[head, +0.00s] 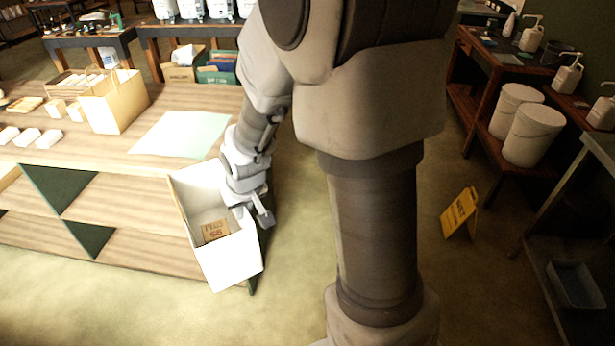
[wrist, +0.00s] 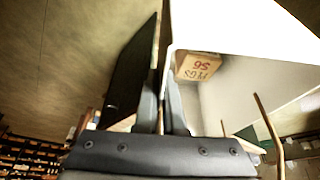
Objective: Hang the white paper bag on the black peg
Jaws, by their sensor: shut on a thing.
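The white paper bag (head: 232,262) hangs tilted in the air at the right end of the wooden counter, with its open top toward the head camera. A small brown carton (head: 216,230) with red print lies inside it; the carton also shows in the wrist view (wrist: 198,66). My gripper (head: 263,213) is at the bag's upper right edge. In the wrist view its fingers (wrist: 162,108) are shut on the bag, whose white wall (wrist: 240,28) fills the upper right. A brown handle (wrist: 268,128) stands at the lower right there. I cannot make out the black peg in either view.
The wooden counter (head: 130,225) has dark green triangles on its front. A tan bag (head: 118,103), a pale sheet (head: 183,134) and small boxes stand on top. A yellow floor sign (head: 460,212) and white buckets (head: 533,135) are at right. The front floor is clear.

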